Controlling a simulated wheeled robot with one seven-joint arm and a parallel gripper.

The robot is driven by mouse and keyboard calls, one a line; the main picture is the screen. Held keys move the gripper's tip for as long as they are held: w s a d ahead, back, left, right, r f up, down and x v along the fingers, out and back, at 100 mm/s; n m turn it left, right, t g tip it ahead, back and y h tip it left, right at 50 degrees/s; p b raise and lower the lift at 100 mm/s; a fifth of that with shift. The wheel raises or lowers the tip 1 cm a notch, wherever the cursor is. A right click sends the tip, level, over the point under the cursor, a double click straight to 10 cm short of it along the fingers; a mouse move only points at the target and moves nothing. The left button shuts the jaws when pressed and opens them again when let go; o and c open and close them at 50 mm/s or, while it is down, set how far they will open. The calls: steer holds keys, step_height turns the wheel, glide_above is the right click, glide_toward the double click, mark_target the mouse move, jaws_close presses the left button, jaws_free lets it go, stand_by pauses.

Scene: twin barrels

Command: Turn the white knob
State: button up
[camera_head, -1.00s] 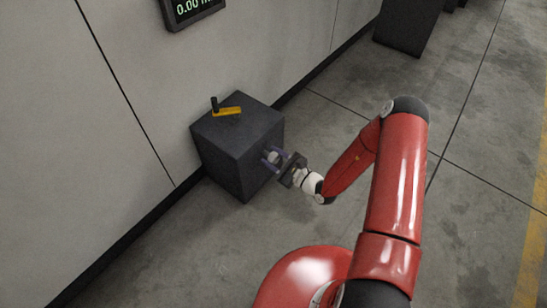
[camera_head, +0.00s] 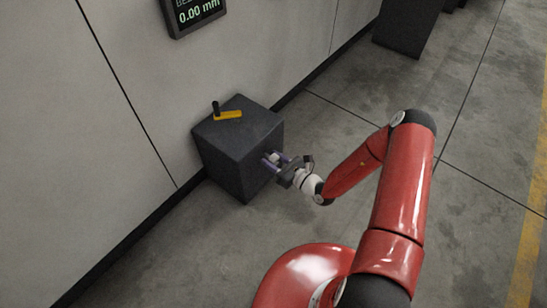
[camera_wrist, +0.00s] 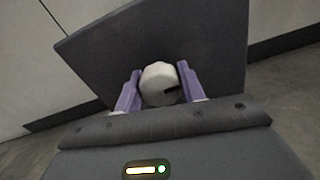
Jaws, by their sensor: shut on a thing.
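The white knob (camera_wrist: 160,84) sits on the side face of a dark grey box (camera_head: 237,153). In the wrist view it is a faceted white disc with a dark pointer mark toward the right, slightly downward. My gripper (camera_wrist: 160,90) has its two purple fingers on either side of the knob and is shut on it. In the head view my gripper (camera_head: 273,159) reaches the box's right-hand face, and the knob is small between the fingers. A yellow lever with a black handle (camera_head: 227,114) lies on top of the box.
A wall display (camera_head: 195,15) reading 0.00 mm hangs above the box. The box stands on the floor against a pale wall (camera_head: 120,60). A dark block (camera_head: 407,25) stands farther along the wall. The concrete floor (camera_head: 340,120) to the right is open.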

steer(key=m+p, duration=0.2)
steer(key=m, duration=0.3)
steer(key=shift+d, duration=0.1)
steer(key=m+p, duration=0.1)
steer(key=m, duration=0.3)
steer(key=shift+m, duration=0.4)
steer(key=m, duration=0.5)
steer(key=shift+f, duration=0.1)
steer(key=m, duration=0.4)
steer(key=shift+m, duration=0.4)
steer(key=o, duration=1)
steer(key=shift+c, duration=0.2)
